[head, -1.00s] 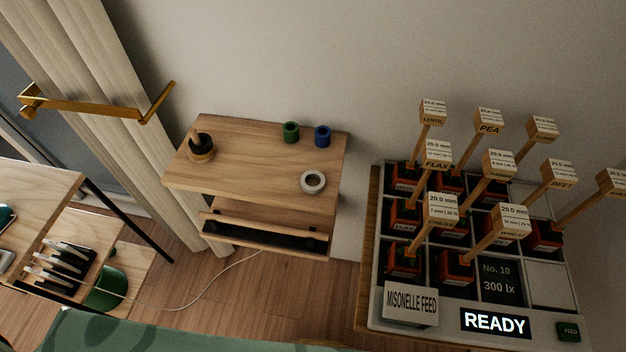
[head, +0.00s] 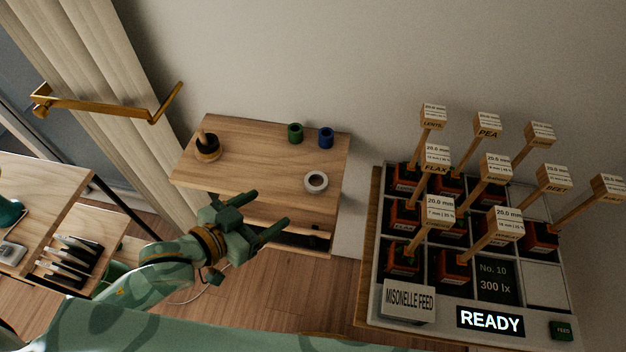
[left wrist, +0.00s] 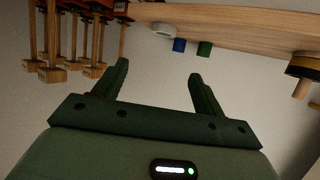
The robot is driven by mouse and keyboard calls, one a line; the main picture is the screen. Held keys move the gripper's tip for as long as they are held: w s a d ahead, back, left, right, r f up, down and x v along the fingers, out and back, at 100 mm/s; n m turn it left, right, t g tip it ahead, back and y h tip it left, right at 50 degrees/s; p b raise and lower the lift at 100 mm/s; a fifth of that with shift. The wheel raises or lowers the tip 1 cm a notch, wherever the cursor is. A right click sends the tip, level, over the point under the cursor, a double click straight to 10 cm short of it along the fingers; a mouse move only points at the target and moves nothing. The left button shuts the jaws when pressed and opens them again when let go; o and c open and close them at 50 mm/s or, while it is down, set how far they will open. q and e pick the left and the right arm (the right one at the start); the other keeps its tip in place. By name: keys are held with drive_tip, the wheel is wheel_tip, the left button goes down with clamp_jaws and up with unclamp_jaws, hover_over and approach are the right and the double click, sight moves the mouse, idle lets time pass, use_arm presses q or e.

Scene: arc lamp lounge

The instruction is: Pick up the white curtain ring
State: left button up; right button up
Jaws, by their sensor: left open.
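The white curtain ring (head: 316,181) lies flat on the wooden side table's top (head: 240,165), near its front right corner. In the left wrist view the ring (left wrist: 164,30) shows at the table's edge, beyond my fingers. My left gripper (head: 268,212) is open and empty, in front of the table, to the left of the ring and nearer to me. In the left wrist view its two fingers (left wrist: 160,78) are spread with nothing between them. My right gripper is not in view.
A peg on a dark round base (head: 207,147) stands at the left. A planter tray (head: 372,270) with several tall labelled stakes is at the right. A brass rod (head: 95,106) crosses the curtain.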

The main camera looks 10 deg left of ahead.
use_arm(q)
drive_tip(key=b, duration=0.2)
approach(322, 177)
drive_tip(key=shift+w+d, duration=0.3)
drive_tip(key=b+x, duration=0.1)
drive_tip(key=x, duration=0.1)
drive_tip(key=b+x, duration=0.1)
drive_tip(key=x, duration=0.1)
drive_tip(key=shift+w+f, duration=0.2)
drive_tip(key=shift+f, duration=0.15)
drive_tip(key=shift+w+d+f, duration=0.1)
drive_tip(key=shift+w+d, duration=0.15)
drive_tip(key=shift+w, duration=0.1)
drive_tip(key=shift+s, duration=0.1)
drive_tip(key=shift+c, duration=0.6)
drive_tip(key=c, duration=0.9)
